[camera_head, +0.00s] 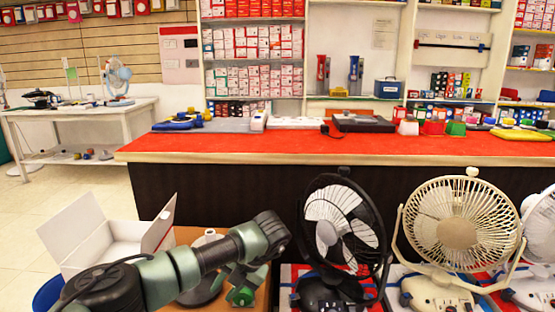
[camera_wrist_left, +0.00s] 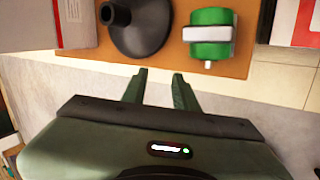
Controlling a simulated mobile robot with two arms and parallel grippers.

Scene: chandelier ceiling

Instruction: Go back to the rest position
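My left arm comes in from the left in the head view and bends down at its wrist (camera_head: 262,238). In the left wrist view my left gripper (camera_wrist_left: 158,82) has its two fingers apart with nothing between them. Beyond the fingertips, a dark cone-shaped thing with a wide round base (camera_wrist_left: 140,30) and a green roll-like thing with a white band (camera_wrist_left: 209,36) stand on a brown surface (camera_wrist_left: 172,60). My right gripper is not in view.
An open white box (camera_head: 100,235) stands left, behind my arm. A black fan (camera_head: 342,228) and a cream fan (camera_head: 457,230) stand to the right. A long red-topped counter (camera_head: 340,148) runs across behind. Pale floor is open at the far left.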

